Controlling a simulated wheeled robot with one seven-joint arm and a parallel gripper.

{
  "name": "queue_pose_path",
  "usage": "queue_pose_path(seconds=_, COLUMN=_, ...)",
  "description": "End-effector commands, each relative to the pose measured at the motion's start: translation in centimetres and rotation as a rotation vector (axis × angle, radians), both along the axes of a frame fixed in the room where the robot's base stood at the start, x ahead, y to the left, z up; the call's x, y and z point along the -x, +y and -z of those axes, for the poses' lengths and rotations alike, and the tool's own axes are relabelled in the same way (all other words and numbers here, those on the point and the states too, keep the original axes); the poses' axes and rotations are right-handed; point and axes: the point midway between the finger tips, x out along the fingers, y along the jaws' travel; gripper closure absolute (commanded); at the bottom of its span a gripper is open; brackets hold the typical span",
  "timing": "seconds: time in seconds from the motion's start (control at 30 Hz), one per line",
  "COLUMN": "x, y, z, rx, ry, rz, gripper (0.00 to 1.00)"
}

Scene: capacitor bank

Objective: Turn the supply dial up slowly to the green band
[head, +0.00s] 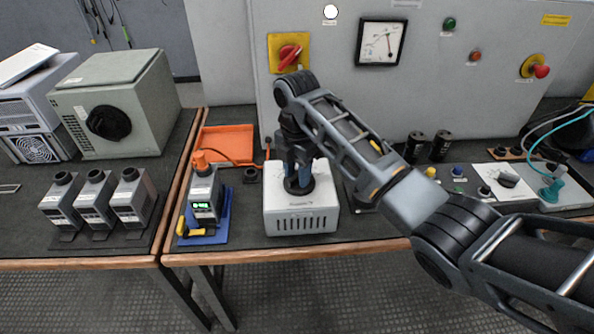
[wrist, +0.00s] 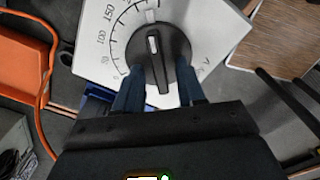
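The supply dial is a black round knob with a pale pointer line (wrist: 156,50), on a white face marked 50, 100, 150 in the wrist view. Its pointer aims toward the top of the picture. The white supply box (head: 300,212) stands on the bench in the head view. My gripper (head: 300,184) reaches down onto the box top and hides the dial there. In the wrist view its two blue fingers (wrist: 160,78) press against either side of the knob. The panel meter (head: 380,43) has a white face and a dark needle; I cannot make out a green band.
A grey handheld meter (head: 205,198) with a green display stands left of the box. An orange tray (head: 227,141) lies behind it. Black capacitors (head: 441,146) stand to the right. A red rotary switch (head: 288,55) and a red emergency button (head: 540,71) are on the panel.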

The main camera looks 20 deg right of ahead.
Motion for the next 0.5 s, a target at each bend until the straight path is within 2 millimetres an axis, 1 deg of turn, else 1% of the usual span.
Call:
queue_pose_path(seconds=0.13, x=0.0, y=0.0, z=-0.2, rx=0.0, ry=-0.001, rz=0.0, gripper=0.61)
queue_pose_path(seconds=0.23, x=-0.1, y=0.0, z=-1.1, rx=0.0, ry=-0.003, rz=0.0, gripper=0.61)
queue_pose_path(seconds=0.5, x=-0.1, y=0.0, z=-5.5, rx=0.0, ry=-0.003, rz=-0.002, gripper=0.61)
